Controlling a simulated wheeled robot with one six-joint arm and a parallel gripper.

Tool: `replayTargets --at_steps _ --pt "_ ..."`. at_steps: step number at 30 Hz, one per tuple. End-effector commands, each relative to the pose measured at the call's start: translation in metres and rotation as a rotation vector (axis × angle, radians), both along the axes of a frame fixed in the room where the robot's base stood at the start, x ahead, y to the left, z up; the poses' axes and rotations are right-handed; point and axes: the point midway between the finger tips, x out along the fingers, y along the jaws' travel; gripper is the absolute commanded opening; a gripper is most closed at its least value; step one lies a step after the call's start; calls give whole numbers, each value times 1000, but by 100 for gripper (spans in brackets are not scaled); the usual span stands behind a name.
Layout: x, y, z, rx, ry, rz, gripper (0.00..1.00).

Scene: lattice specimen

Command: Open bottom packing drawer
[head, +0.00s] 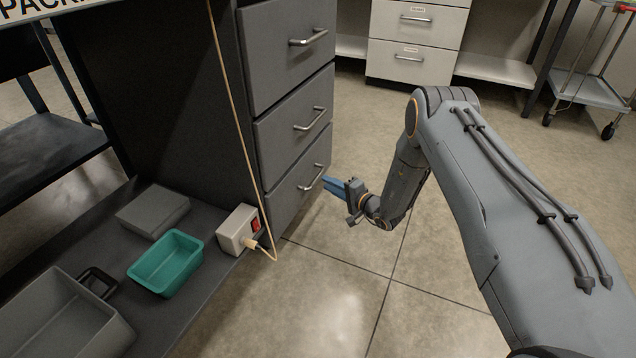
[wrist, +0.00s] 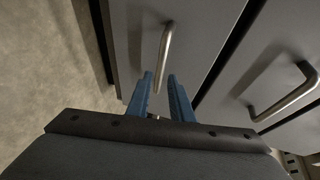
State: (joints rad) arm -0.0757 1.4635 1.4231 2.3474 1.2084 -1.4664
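The bottom packing drawer (head: 292,185) is the lowest of three grey drawers in the dark cabinet and looks closed. Its silver bar handle (head: 312,178) is also in the wrist view (wrist: 164,55). My gripper (head: 328,186) is just in front of the handle, with blue fingers pointing at the drawer. In the wrist view the two fingers (wrist: 160,90) are apart, with the handle's near end between or just beyond their tips. I cannot tell whether they touch the handle.
The middle drawer (head: 295,125) and top drawer (head: 285,50) are above, both closed. A teal bin (head: 166,262), a grey tray (head: 75,315) and a power box with a cable (head: 238,229) are on the low shelf at left. The floor (head: 350,275) before the drawers is clear.

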Motion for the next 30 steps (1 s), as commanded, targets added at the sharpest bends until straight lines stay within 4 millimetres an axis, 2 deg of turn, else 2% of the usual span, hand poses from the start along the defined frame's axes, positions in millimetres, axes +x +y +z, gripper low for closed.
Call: replayTargets --at_steps 12,24,25,28,30 --pt "39 43 -12 -1 1 3 20" --pt "45 50 -11 0 2 2 20" --pt "45 50 -11 0 2 2 18" --pt "45 50 -11 0 2 2 2" --pt "45 50 -12 0 2 2 0"
